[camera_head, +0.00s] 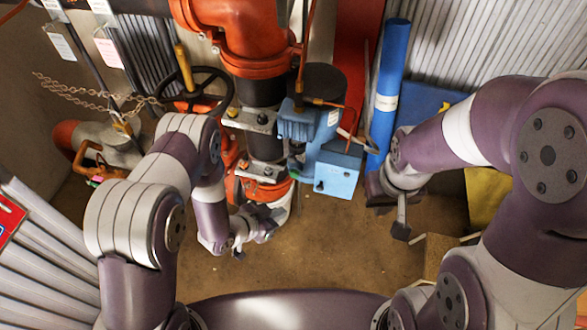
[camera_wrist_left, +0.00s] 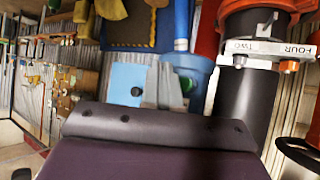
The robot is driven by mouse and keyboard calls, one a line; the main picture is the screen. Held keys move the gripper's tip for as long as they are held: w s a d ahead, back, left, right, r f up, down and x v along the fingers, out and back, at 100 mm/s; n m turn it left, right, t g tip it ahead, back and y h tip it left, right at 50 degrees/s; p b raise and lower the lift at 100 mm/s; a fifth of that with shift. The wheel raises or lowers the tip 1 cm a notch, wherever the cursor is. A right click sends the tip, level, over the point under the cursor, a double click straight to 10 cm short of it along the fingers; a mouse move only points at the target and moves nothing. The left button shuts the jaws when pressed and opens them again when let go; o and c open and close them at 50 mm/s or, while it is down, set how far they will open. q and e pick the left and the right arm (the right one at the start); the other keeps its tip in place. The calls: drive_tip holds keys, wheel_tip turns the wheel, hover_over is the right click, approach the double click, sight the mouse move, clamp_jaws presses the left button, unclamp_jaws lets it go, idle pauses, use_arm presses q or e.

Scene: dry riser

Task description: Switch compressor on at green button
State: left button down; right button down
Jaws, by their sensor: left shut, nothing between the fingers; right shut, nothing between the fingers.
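The compressor is a blue motor unit (camera_head: 303,122) with a light-blue box (camera_head: 338,172), mounted beside the dark vertical pipe in the middle of the head view. In the left wrist view the light-blue box (camera_wrist_left: 122,84) has a dark round knob, and a small green spot (camera_wrist_left: 185,84) shows to its right; I cannot tell whether that is the green button. My left gripper (camera_head: 240,253) is shut and empty, below and left of the light-blue box, apart from it. My right gripper (camera_head: 401,231) is shut and empty, right of the box and lower, also apart from it.
An orange-red valve body (camera_head: 238,35) sits on the dark pipe (camera_head: 265,148). A black handwheel (camera_head: 197,91) and a rusty chain (camera_head: 85,95) are to the left. A blue cylinder (camera_head: 389,75) stands right of the compressor. Brown floor lies open between my grippers.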

sight(294, 174)
use_arm(q)
drive_tip(key=w+d+b, duration=0.2)
drive_tip(key=w, duration=0.6)
drive_tip(key=shift+w+d, duration=0.15)
drive_tip(key=shift+d, duration=0.2)
drive_tip(key=shift+r, duration=0.1)
idle(1.9)
drive_tip(key=shift+w+d, duration=0.15)
drive_tip(key=shift+w, duration=0.25)
drive_tip(key=shift+w+d+b, duration=0.15)
drive_tip(key=shift+w+b, duration=0.35)
drive_tip(key=shift+w, duration=0.05)
idle(0.8)
drive_tip(key=shift+s, duration=0.1)
drive_tip(key=shift+s+a+p, duration=0.3)
drive_tip(key=shift+s, duration=0.55)
